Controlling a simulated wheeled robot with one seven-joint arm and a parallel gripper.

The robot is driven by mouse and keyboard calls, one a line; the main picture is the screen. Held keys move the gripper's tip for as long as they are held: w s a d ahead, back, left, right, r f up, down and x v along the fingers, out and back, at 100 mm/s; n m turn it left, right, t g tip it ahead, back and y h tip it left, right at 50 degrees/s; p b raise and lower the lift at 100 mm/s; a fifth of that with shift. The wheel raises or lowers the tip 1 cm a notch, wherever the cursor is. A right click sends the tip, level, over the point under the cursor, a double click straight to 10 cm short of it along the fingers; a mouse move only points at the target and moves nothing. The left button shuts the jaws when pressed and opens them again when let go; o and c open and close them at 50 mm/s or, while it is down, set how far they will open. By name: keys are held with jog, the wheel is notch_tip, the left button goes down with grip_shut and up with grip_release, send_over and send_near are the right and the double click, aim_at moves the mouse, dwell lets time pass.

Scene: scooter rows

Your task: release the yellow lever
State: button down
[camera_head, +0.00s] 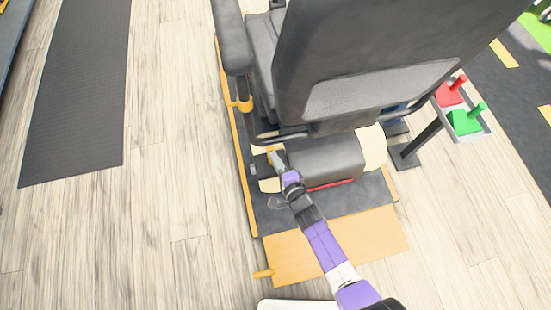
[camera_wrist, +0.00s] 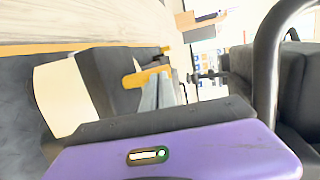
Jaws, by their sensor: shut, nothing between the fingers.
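A scooter's dark seat (camera_head: 370,60) stands on a dark platform, with a dark housing (camera_head: 325,158) low behind it. A short yellow lever (camera_head: 270,156) shows at the left side of this housing. In the wrist view the yellow lever (camera_wrist: 147,76) sticks out from the dark housing (camera_wrist: 105,85), just beyond my fingertips. My gripper (camera_head: 277,160) is at the lever, its grey fingers shut and empty. The fingers also show in the wrist view (camera_wrist: 160,92). They overlap the lever in the picture; whether they touch it I cannot tell.
A stand with red (camera_head: 449,94) and green (camera_head: 465,122) blocks is at the right. The armrest (camera_head: 230,38) overhangs the left side.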

jog(key=p+v, duration=0.4)
jog(key=v, duration=0.3)
jog(key=shift+s+d, duration=0.2)
jog(key=shift+s, duration=0.1)
dwell(0.3)
